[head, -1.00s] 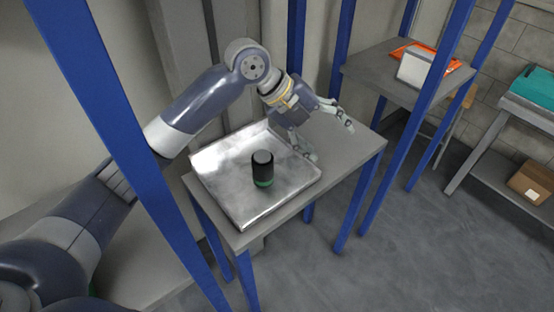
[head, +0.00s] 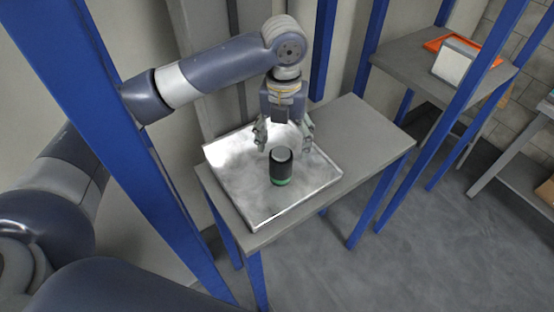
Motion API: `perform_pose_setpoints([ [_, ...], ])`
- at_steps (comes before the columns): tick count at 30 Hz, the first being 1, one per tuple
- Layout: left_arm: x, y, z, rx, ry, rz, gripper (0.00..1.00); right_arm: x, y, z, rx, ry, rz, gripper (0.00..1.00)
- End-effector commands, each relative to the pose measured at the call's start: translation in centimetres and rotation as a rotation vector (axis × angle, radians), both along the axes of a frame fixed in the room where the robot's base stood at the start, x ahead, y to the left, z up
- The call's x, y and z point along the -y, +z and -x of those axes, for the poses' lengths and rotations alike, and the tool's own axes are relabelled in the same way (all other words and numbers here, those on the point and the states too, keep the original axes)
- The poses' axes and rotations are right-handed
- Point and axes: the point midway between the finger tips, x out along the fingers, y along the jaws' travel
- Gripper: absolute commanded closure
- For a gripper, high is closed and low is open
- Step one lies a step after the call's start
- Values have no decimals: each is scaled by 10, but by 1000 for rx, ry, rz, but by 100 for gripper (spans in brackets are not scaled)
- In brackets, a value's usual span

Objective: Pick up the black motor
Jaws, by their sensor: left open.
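The black motor (head: 281,167) is a short dark cylinder with a green band near its base. It stands upright on a shiny metal tray (head: 238,190) on a grey table. My left gripper (head: 284,146) points down just behind and above the motor in the picture, with its two fingers spread open. One finger shows to the left of the motor's top and the other to the right. I cannot tell whether either finger touches the motor. My right gripper is not in view.
The grey table (head: 365,135) has bare room to the right of the tray. Blue posts (head: 105,120) stand close to my left arm and around the table. Another table (head: 405,62) at the back right holds an orange tray (head: 433,44) and a pale box (head: 455,62).

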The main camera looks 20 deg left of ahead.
Motion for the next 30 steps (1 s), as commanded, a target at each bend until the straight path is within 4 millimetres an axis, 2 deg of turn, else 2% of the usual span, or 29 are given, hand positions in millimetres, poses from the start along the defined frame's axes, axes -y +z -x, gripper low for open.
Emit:
perform_pose_setpoints([
  [3, -6, -14, 3, -13, -5, -23, 30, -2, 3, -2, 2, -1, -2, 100],
  [9, -5, -44, 2, -11, -5, -20, 30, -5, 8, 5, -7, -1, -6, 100],
  [16, -5, -62, 2, -11, -4, -20, 30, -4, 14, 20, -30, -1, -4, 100],
  [24, -6, -100, 0, -10, -4, -19, 30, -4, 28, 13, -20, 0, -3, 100],
  [30, -6, -107, 0, -8, -5, -18, 30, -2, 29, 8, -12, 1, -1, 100],
])
